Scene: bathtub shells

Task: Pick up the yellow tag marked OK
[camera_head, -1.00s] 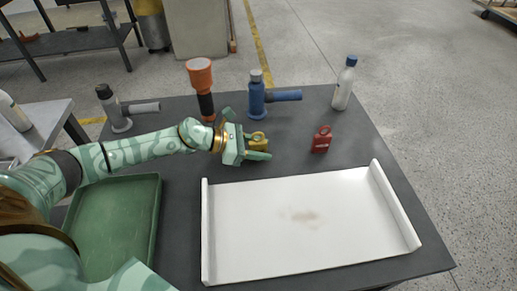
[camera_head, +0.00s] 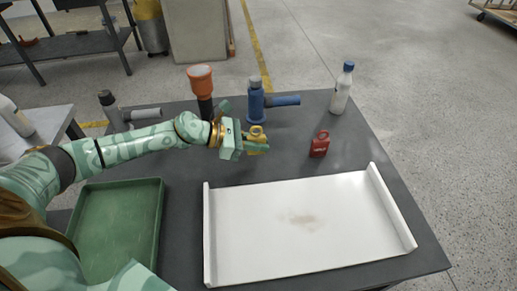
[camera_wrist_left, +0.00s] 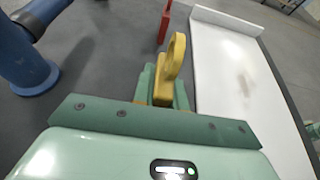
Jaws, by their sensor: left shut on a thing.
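The yellow tag (camera_head: 257,133) is between the fingers of my left gripper (camera_head: 254,143), above the dark table. In the left wrist view the tag (camera_wrist_left: 172,66) stands upright with its ring pointing away, and my left gripper's green fingers (camera_wrist_left: 161,88) are shut on it from both sides. The OK marking cannot be read in either view. My right gripper is not in view.
A red tag (camera_head: 320,144) stands to the right. A white tray (camera_head: 290,265) with a brown stain and a green tray (camera_head: 90,250) lie in front. Behind stand a blue tool (camera_head: 257,103), an orange flashlight (camera_head: 201,80), a grey tool (camera_head: 110,108) and a bottle (camera_head: 342,90).

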